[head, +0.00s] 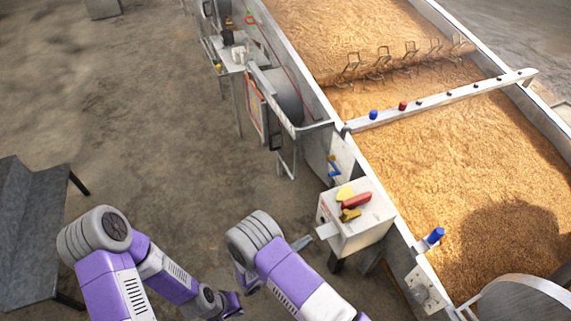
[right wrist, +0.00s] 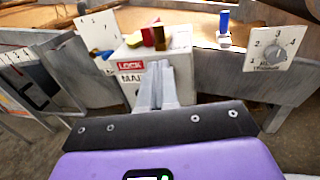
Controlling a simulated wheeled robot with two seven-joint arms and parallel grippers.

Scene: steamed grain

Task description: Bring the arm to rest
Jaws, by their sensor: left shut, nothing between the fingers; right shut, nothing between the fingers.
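My right arm is bent in the lower middle of the head view, and its gripper (head: 303,242) shows as a small grey tip beside the white lock box (head: 352,225). In the right wrist view the right gripper (right wrist: 158,70) is shut and empty, its fingers pointing at the front of the lock box (right wrist: 131,82). I cannot tell the exact gap between them. My left arm is bent at the lower left, and its gripper (head: 231,304) is low over the floor, shut and empty, partly hidden by its own wrist.
Red (head: 357,201) and yellow (head: 345,192) pieces lie on the box. Behind it runs a long metal trough of grain (head: 460,150) with a blue knob (head: 434,237). A dial plate (right wrist: 273,48) is on the trough wall. A grey stepped stand (head: 30,230) is at left; open floor lies between.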

